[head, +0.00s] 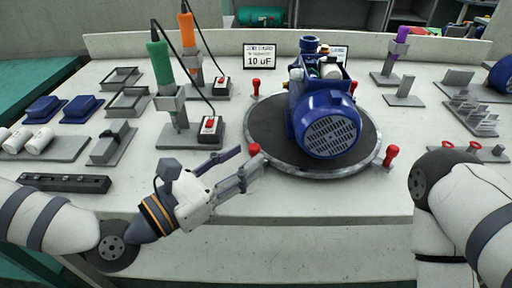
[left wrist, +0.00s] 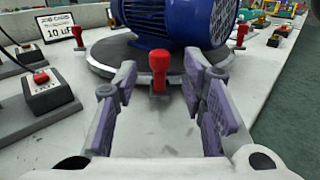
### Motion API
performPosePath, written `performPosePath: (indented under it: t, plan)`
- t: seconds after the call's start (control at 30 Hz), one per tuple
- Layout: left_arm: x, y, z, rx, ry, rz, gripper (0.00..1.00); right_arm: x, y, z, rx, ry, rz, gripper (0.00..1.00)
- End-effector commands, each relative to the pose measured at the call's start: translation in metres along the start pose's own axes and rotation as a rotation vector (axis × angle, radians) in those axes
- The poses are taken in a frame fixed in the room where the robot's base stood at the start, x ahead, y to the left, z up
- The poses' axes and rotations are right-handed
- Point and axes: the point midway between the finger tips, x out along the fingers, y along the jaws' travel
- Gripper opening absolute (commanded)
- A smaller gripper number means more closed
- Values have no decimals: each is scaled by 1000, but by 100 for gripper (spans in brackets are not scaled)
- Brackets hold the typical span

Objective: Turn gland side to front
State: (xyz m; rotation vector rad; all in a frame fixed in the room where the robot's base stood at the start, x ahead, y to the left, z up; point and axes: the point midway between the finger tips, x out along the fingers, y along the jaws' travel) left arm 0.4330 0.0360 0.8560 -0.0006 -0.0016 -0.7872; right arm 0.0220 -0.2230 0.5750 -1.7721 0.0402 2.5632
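A blue pump with a finned motor (head: 325,118) sits on a round dark turntable (head: 262,140) with a metal rim. Its round grilled end faces the front; the blue motor also fills the top of the left wrist view (left wrist: 180,18). Red-knobbed pegs stand around the rim. My left gripper (head: 250,163) is open at the turntable's front left edge. In the left wrist view its fingers (left wrist: 158,95) stand apart on either side of the near red knob (left wrist: 159,62), which looks slightly beyond the tips. My right arm shows at the right, but its gripper is out of view.
A green-handled tool (head: 160,62) and an orange-handled tool (head: 188,30) stand in holders at the left with cables to switch boxes. A 10 uF sign (head: 260,56) stands behind the turntable. Blue parts, white cylinders and trays lie left; metal stands are right. The front strip is mostly clear.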

Motion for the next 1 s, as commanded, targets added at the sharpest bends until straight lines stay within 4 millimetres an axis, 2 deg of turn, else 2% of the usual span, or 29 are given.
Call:
performPosePath:
  t: [0.1, 0.2, 0.5, 0.53, 0.67, 0.7, 1.0]
  plan:
    - [23, -1, 1, 4, -1, -1, 38, -4, 0, -2, 0, 11, 0, 40]
    - [34, 0, 0, 2, 0, 0, 38, -6, 0, -2, 0, 13, -1, 40]
    - [39, 0, -1, 0, 2, 1, 38, -6, 0, -2, 0, 13, -1, 40]
    - [39, 0, -1, 0, 2, 1, 34, -6, 0, -2, 0, 13, -1, 40]
    - [39, 0, -1, 0, 2, 1, 4, -6, 0, -2, 0, 13, -1, 40]
    - [39, 0, -1, 0, 2, 1, 0, -6, 0, -2, 0, 13, -1, 40]
    - [40, -1, -1, -1, 2, 3, 0, -5, 0, -2, 0, 13, -1, 40]
